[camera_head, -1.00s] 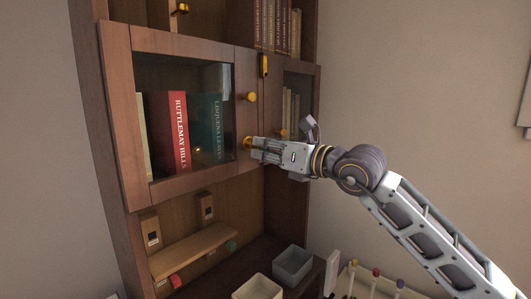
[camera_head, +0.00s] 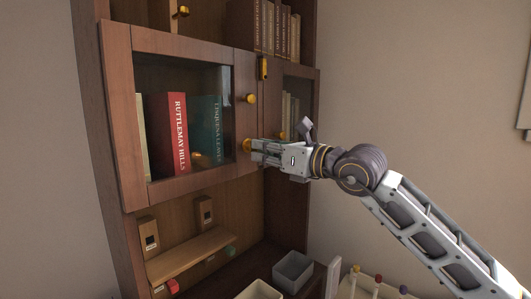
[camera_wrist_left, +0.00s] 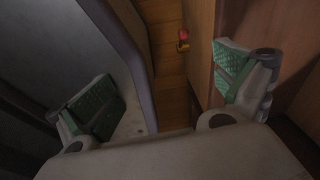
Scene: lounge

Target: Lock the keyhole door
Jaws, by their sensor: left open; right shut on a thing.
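The keyhole door (camera_head: 168,190) is a wood-framed glass door on the cabinet, and it looks shut. A round gold knob (camera_head: 250,98) sits on its right stile, with a gold lock piece (camera_head: 246,145) below. My right gripper (camera_head: 256,151) is at this lock piece, shut on what appears to be the key. The fingers hide most of the key, and I cannot see how far it sits in the lock. My left gripper (camera_wrist_left: 168,88) shows only in the left wrist view. Its green-padded fingers are wide apart with nothing between them.
Books, one red (camera_head: 174,134) and one teal (camera_head: 207,130), stand behind the glass. A gold latch (camera_head: 263,68) is on the cabinet at the upper right. Below are a small wooden shelf (camera_head: 190,252) and a grey bin (camera_head: 293,270). Free space lies right of the cabinet.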

